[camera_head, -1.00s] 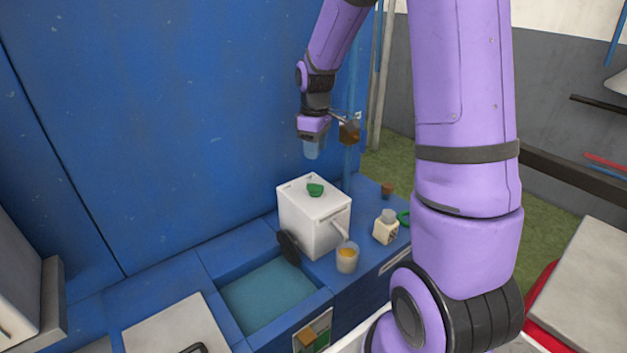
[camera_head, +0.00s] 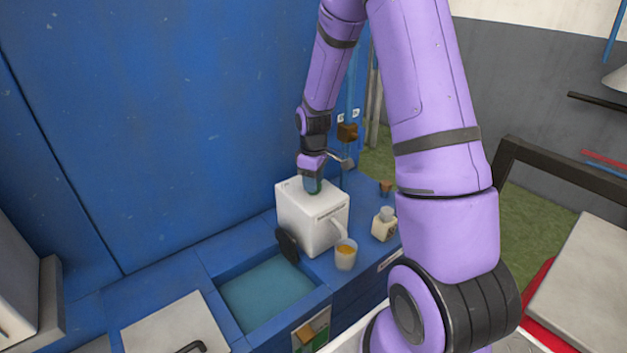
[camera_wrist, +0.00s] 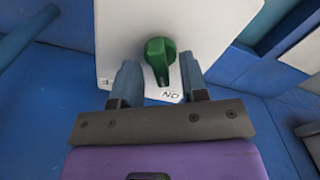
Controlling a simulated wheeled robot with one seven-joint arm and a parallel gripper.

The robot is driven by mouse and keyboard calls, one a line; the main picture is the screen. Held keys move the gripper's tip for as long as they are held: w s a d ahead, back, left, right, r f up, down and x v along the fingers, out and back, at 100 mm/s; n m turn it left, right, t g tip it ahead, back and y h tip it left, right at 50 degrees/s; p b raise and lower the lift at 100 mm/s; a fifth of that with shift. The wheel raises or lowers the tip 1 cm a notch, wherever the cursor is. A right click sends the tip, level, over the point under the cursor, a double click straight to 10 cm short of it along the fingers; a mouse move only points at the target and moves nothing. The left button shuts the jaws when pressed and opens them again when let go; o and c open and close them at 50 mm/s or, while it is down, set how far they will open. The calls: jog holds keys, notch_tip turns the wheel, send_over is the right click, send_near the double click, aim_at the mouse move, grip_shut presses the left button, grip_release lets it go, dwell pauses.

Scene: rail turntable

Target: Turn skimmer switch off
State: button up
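The skimmer is a white box (camera_head: 309,222) standing on the blue counter beside the water basin. Its switch is a green knob (camera_wrist: 159,59) on the box's white top. In the wrist view the knob's narrow end points toward the printed letters "ON". My gripper (camera_wrist: 160,78) is pointed down at the top of the box, with its two blue fingers apart on either side of the knob's lower end. I cannot tell whether either finger touches it. In the head view my gripper (camera_head: 311,186) hides most of the knob.
A cup with orange contents (camera_head: 346,254) stands by the box's spout. A small white bottle (camera_head: 384,224) and a brown cup (camera_head: 386,187) stand to the right. The blue basin (camera_head: 265,291) lies in front. A blue wall (camera_head: 150,120) rises behind.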

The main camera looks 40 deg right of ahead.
grip_shut()
jog(key=shift+m, duration=0.3)
jog(key=m, duration=1.1)
dwell(0.4)
jog(key=shift+m, duration=0.3)
grip_release()
